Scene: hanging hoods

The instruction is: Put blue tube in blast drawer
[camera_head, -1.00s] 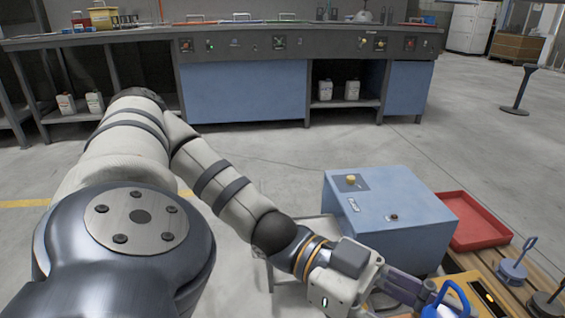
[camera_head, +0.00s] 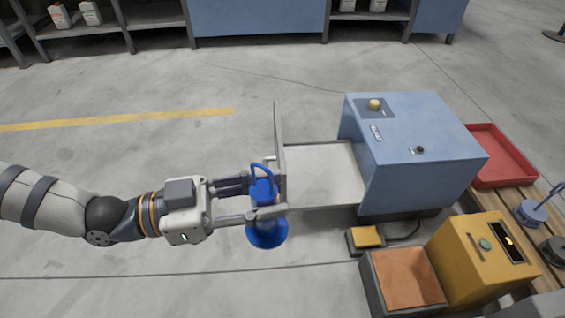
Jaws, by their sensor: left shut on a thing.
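The blue tube (camera_head: 265,234) has a round flared base and a loop handle on top. My left gripper (camera_head: 258,198) is shut on its upper part and holds it upright, its base hanging free below the fingers. The blast drawer (camera_head: 325,172) is pulled out of the left side of a blue box (camera_head: 425,135), with a pale, empty-looking floor. Its upright grey front panel (camera_head: 279,135) stands just right of the tube. The tube is outside the drawer, on the near left of this panel. My right gripper is not in view.
A yellow device (camera_head: 468,265) and an orange-topped block (camera_head: 407,278) stand at the lower right. A red tray (camera_head: 497,158) and another handled piece (camera_head: 531,212) are at the far right. The floor at left is clear.

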